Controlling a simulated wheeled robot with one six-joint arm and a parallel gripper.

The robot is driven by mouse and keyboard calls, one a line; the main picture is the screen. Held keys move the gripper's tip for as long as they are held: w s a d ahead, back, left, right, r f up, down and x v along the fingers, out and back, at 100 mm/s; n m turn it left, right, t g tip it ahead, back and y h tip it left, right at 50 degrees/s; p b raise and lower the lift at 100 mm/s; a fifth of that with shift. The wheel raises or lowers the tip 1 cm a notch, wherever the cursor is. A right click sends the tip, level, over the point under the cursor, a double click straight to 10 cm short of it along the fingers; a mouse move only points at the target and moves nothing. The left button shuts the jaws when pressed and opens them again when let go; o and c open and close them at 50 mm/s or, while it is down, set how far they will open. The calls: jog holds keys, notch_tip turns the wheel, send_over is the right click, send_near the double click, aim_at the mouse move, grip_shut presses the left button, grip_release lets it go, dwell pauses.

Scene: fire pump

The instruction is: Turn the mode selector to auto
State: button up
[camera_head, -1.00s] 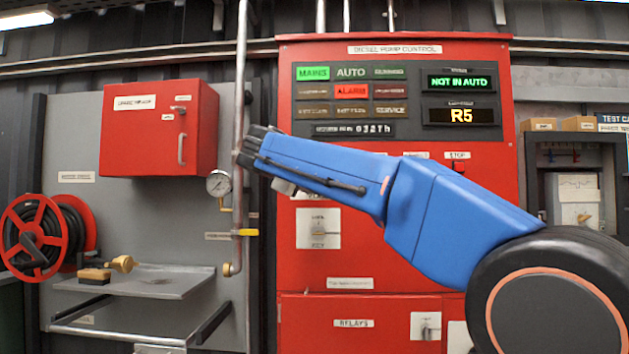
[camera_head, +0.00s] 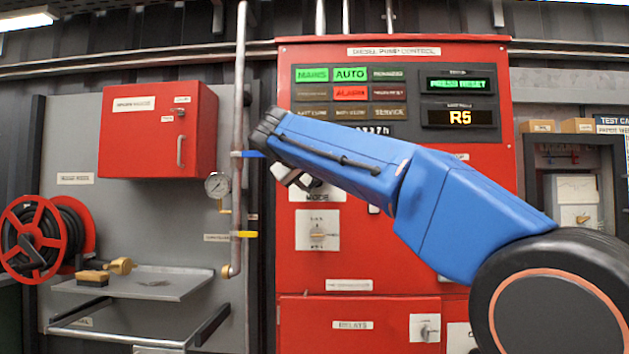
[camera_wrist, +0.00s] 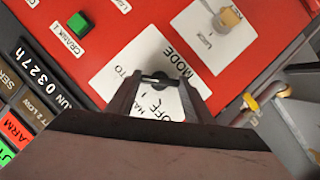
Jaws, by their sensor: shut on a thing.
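The mode selector (camera_wrist: 156,78) is a small dark knob on a white plate marked MODE, OFF, HA… and …TO in the wrist view. My gripper (camera_wrist: 160,88) has a finger on each side of the knob and is shut on it. In the head view my gripper (camera_head: 298,180) is in front of the red pump control panel (camera_head: 455,200), over the white MODE plate (camera_head: 317,196). The knob itself is hidden there by my gripper and arm. The AUTO lamp (camera_head: 350,74) is lit green.
A key switch plate (camera_head: 318,230) is below the mode plate. The wrist view shows a green crank button (camera_wrist: 79,22) nearby. A vertical pipe (camera_head: 237,120) with a gauge (camera_head: 217,185) runs left of the panel. The MAINS lamp is green and ALARM (camera_head: 350,93) is red.

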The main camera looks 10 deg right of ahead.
jog(key=shift+f, duration=0.15)
jog(key=o, duration=1)
jog(key=shift+o, duration=0.2)
jog(key=v, duration=1.7)
jog(key=shift+s, duration=0.2)
